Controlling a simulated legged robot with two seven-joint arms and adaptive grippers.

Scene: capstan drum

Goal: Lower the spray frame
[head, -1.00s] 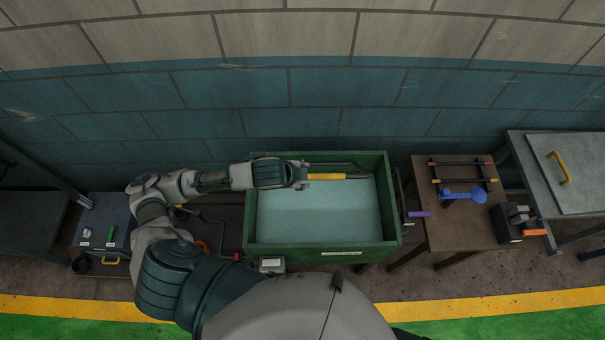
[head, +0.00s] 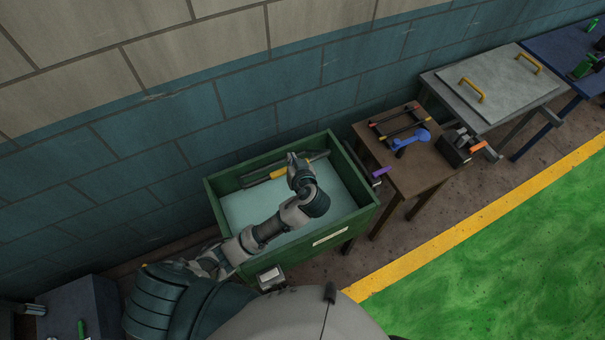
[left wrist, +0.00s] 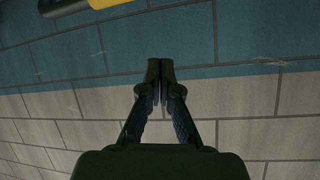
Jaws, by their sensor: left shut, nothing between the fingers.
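A dark frame with a yellow grip (head: 280,174) spans the back of the green tank (head: 349,221), over its pale blue surface. I take it for the spray frame. My left gripper (head: 292,156) is just above the grip in the head view and partly covers it. In the left wrist view, the shut, empty fingers (left wrist: 160,68) point at the wall. The yellow and black bar (left wrist: 95,6) shows at the top left there, apart from the fingers. My right gripper is not in view.
A purple handle (head: 381,172) sticks out at the tank's right side. A brown table (head: 395,181) with a blue tool (head: 410,141) and a small rack stands to the right. The block wall (head: 190,125) is close behind the tank. Green floor lies open at right.

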